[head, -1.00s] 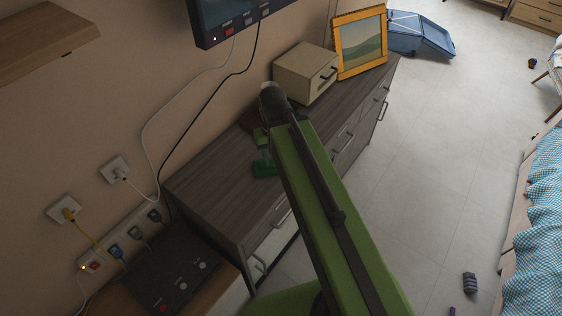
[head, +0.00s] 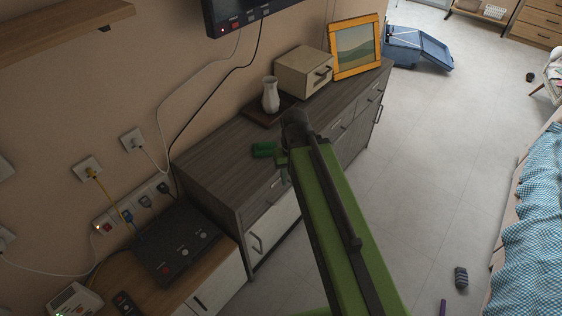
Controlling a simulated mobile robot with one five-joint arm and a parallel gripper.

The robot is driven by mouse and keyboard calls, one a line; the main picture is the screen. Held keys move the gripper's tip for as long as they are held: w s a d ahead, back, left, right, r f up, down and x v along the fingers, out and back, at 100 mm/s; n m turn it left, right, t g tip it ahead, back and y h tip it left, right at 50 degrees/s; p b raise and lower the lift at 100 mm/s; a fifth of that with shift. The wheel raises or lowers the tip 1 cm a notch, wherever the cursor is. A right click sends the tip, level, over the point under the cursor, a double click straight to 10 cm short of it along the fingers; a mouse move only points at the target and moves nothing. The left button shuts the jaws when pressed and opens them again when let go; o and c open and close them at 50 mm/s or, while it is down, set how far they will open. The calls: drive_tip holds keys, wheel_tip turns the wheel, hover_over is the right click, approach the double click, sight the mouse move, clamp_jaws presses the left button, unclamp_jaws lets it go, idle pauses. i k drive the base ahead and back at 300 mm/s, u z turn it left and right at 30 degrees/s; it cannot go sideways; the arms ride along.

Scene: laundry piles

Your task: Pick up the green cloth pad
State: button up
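A small dark green piece, which looks like the green cloth pad (head: 263,150), lies on the top of the dark wood dresser (head: 215,163), towards its front edge. My green arm reaches up from the bottom of the head view. The small green end of my gripper (head: 283,168) shows just right of and below the pad in the picture, partly hidden by my arm's dark tip. A narrow gap shows between them. I cannot tell the gripper's height over the dresser or whether its fingers are open.
A white vase (head: 270,95) on a dark tray, a cream box (head: 303,71) and an orange picture frame (head: 355,48) stand further back on the dresser. A screen (head: 245,14) hangs above. A black device (head: 178,248) sits at lower left. Floor at right is mostly clear.

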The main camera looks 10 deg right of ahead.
sight(261, 149)
drive_tip(key=u, duration=0.25)
drive_tip(key=i, duration=0.7)
drive_tip(key=u, duration=2.1)
drive_tip(key=k, duration=0.5)
drive_tip(key=z, duration=0.05)
drive_tip(key=i, duration=0.5)
drive_tip(key=u, duration=0.05)
